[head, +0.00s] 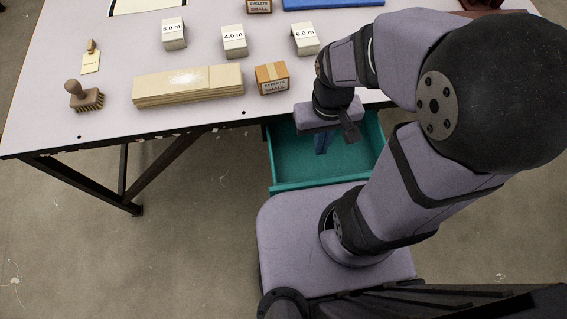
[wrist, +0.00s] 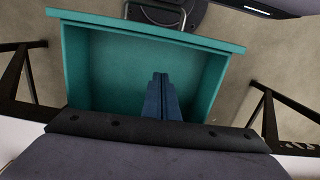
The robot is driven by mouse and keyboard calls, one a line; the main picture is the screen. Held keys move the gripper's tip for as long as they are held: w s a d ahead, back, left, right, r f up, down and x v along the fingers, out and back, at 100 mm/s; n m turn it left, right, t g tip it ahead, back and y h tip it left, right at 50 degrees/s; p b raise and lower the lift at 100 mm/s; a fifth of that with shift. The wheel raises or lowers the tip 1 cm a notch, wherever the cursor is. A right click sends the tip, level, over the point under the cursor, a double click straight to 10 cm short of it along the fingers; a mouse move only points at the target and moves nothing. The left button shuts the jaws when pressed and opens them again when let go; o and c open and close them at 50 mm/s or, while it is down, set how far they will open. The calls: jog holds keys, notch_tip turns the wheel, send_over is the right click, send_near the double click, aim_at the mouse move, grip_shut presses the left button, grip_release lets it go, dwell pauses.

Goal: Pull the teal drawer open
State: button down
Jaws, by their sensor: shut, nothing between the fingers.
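The teal drawer (head: 292,158) stands pulled out from under the table's front edge in the head view, and its inside looks empty. In the wrist view the drawer (wrist: 95,75) shows its floor, side walls and front panel, with a metal bar handle (wrist: 185,35) on the outer face. My gripper (wrist: 160,80) has its blue fingers together with nothing between them. It points down over the drawer's inside, apart from the handle. In the head view the fingers (head: 322,145) show partly below my wrist. I cannot tell whether they touch the drawer floor.
A blue item (head: 330,3) lies at the back. Dark table legs flank the drawer. My base stands close before the drawer front.

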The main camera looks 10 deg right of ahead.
jog(key=s+a+r+n+g+h+p, duration=0.15)
jog(key=r+p, duration=0.25)
jog(key=p, duration=0.4)
jog(key=s+a+r+g+y+p, duration=0.1)
jog(key=s+a+r+g+p, duration=0.2)
jog(key=p, duration=0.6)
jog(key=w+a+f+m+p, duration=0.2)
jog(key=w+a, duration=0.3)
jog(key=w, duration=0.4)
jog(key=s+f+p, duration=0.2)
jog(key=s+f, duration=0.6)
jog(key=f, duration=0.1)
jog(key=shift+t, duration=0.35)
jog(key=shift+d+f, duration=0.1)
